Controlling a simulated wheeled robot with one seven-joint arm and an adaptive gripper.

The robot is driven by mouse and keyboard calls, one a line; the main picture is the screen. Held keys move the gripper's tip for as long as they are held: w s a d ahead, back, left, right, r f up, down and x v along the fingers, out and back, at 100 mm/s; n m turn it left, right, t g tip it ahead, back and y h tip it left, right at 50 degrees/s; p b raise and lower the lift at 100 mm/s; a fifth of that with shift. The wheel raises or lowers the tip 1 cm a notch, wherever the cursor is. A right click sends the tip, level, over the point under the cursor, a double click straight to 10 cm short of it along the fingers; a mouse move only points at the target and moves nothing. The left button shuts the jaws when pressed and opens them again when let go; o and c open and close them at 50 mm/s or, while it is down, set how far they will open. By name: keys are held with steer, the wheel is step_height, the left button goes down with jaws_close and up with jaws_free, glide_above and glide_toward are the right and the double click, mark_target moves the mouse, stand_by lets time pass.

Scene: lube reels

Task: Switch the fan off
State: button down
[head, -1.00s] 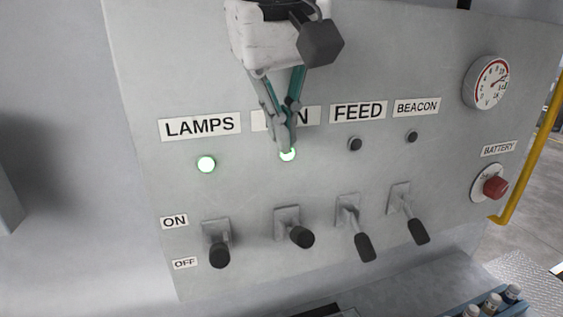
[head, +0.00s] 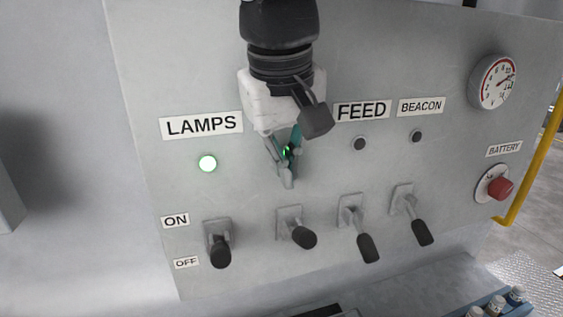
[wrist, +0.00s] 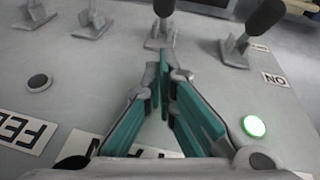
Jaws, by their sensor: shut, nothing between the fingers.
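The fan switch (head: 298,230) is the second lever from the left on the grey panel, with a black knob; it also shows in the wrist view (wrist: 163,32). Its knob sticks out towards the head camera. The fan's green light (head: 288,151) shows lit between parts of my gripper, which hides most of it and the label above. My gripper (head: 289,184) is shut and empty, its tips above the fan switch and apart from it in the head view. In the wrist view the closed fingertips (wrist: 163,68) point towards the fan lever.
The lamps lever (head: 219,245) is left of the fan switch, with its green light (head: 207,163) lit. The feed lever (head: 360,230) and beacon lever (head: 413,218) are to the right, hanging lower, their lights dark. A red battery knob (head: 500,188) is at far right.

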mark_target(299, 234)
steer(key=shift+s+d+f, duration=0.15)
steer(key=shift+d+f, duration=0.1)
steer(key=shift+f, duration=0.7)
steer(key=shift+s+d+f, duration=0.2)
steer(key=shift+d+f, duration=0.05)
steer(key=shift+f, duration=0.7)
steer(key=shift+s+d+f, duration=0.15)
steer(key=shift+d+f, duration=0.1)
steer(key=shift+f, duration=0.7)
